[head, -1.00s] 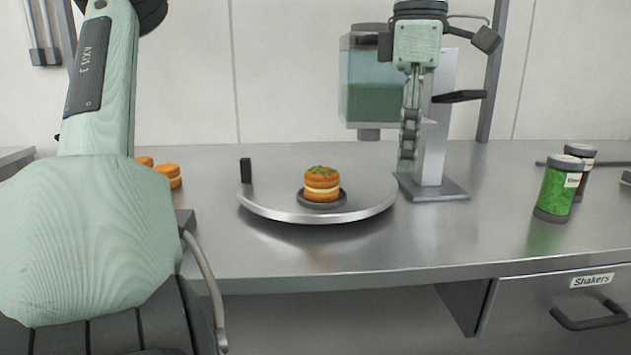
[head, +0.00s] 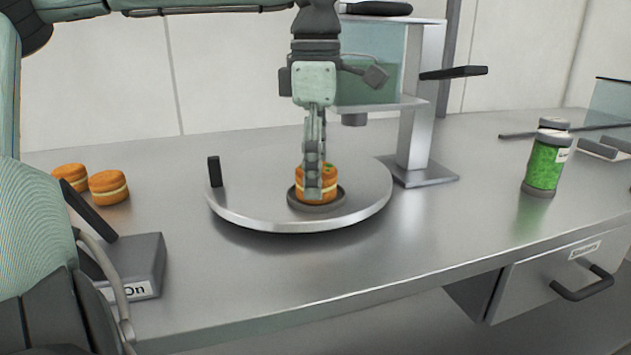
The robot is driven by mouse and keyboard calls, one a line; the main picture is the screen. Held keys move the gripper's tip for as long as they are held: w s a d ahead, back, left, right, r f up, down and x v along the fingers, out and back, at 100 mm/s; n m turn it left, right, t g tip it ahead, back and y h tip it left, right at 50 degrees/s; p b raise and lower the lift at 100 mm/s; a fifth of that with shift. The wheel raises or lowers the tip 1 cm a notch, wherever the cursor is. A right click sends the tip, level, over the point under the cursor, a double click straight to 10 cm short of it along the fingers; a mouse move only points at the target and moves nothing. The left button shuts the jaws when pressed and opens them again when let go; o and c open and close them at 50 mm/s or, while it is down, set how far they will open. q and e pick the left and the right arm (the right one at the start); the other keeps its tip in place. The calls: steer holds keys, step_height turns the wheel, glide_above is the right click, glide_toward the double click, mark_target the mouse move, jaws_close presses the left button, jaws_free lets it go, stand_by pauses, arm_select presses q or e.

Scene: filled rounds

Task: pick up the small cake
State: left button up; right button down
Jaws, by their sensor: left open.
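The small cake (head: 329,181) is orange with a cream layer and green bits on top. It sits upright on a small dark plate (head: 336,203) on the round metal turntable (head: 250,209). My left gripper (head: 314,190) is open and points down at the cake. Its fingers are seen nearly edge-on, and the near finger covers the middle of the cake. I cannot tell whether a finger touches the cake; the far finger is mostly hidden. My right gripper is not in view.
Two plain orange cakes (head: 109,188) lie at the left, by a grey box (head: 135,262) marked "On". A dispenser stand (head: 418,130) is behind the turntable at the right. Green-filled shakers (head: 545,165) stand further right. The counter's front is clear.

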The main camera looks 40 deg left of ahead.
arm_select(q)
steer(key=c, duration=0.9)
steer(key=shift+o, duration=0.2)
steer(key=shift+r, duration=0.1)
